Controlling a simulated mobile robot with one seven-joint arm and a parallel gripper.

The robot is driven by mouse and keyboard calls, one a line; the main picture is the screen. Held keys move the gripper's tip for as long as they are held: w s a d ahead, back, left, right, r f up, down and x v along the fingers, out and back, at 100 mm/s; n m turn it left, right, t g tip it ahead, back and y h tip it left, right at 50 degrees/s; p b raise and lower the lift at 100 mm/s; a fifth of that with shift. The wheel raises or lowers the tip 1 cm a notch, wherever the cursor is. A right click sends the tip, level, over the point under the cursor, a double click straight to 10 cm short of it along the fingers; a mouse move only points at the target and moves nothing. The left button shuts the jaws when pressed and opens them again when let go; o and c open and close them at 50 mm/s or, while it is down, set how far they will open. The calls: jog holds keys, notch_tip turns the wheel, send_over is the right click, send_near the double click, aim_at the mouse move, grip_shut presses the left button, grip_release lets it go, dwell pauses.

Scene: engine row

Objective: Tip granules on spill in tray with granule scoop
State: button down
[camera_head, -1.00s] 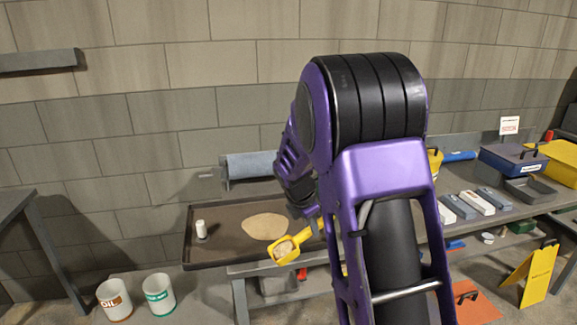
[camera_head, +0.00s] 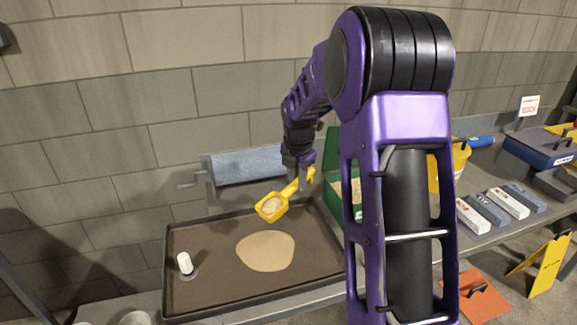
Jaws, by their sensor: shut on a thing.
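My gripper (camera_head: 299,172) is shut on the handle of the yellow granule scoop (camera_head: 280,203). The scoop holds pale granules (camera_head: 271,204) and hangs above the back of the dark tray (camera_head: 205,236). The tan spill (camera_head: 266,251) lies flat in the middle of the tray, in front of and below the scoop. My arm hides part of the bench to the right of the tray.
A small white bottle (camera_head: 185,263) stands in the tray's left part. A blue roll (camera_head: 248,167) is on a holder behind the tray. A green box (camera_head: 334,185) with granules is right of the scoop, partly hidden by my arm. Several bars lie further right.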

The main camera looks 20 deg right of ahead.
aim_at(283, 191)
jog(key=shift+w, duration=0.4)
jog(key=shift+s+a+r+t+h, duration=0.15)
jog(key=shift+s+a+t+h, duration=0.1)
jog(key=shift+a+h, duration=0.2)
jog(key=shift+s+a+r+t+h, duration=0.15)
jog(key=shift+s+a+t+h, duration=0.1)
jog(key=shift+a+h, duration=0.15)
jog(key=shift+s+a+t+h+b, duration=0.25)
jog(key=shift+a+t+h+b, duration=0.15)
jog(key=shift+a+h+b, duration=0.25)
jog(key=shift+d+f+b, duration=0.1)
jog(key=shift+b, duration=1.7)
jog(key=b, duration=0.3)
jog(key=a+t+h+b, duration=0.1)
jog(key=b, duration=0.2)
jog(key=shift+s+a+r+n+h, duration=0.15)
jog(key=shift+s+r+n+h, duration=0.1)
jog(key=shift+s+n+h, duration=0.1)
jog(key=shift+s+a+r, duration=0.1)
jog(key=shift+a+r, duration=0.1)
jog(key=shift+s+a+n+t+h, duration=0.1)
jog(key=shift+s+a+t+h, duration=0.4)
jog(key=shift+a+h, duration=0.35)
jog(key=shift+s+a+n+t+h, duration=0.15)
jog(key=shift+s+a+t+h, duration=0.35)
jog(key=shift+a+h, duration=0.35)
jog(key=shift+s+a+n+t+h, duration=0.1)
jog(key=shift+s+a+t+h, duration=0.25)
jog(key=shift+a+t+h, duration=0.35)
jog(key=shift+a, duration=0.15)
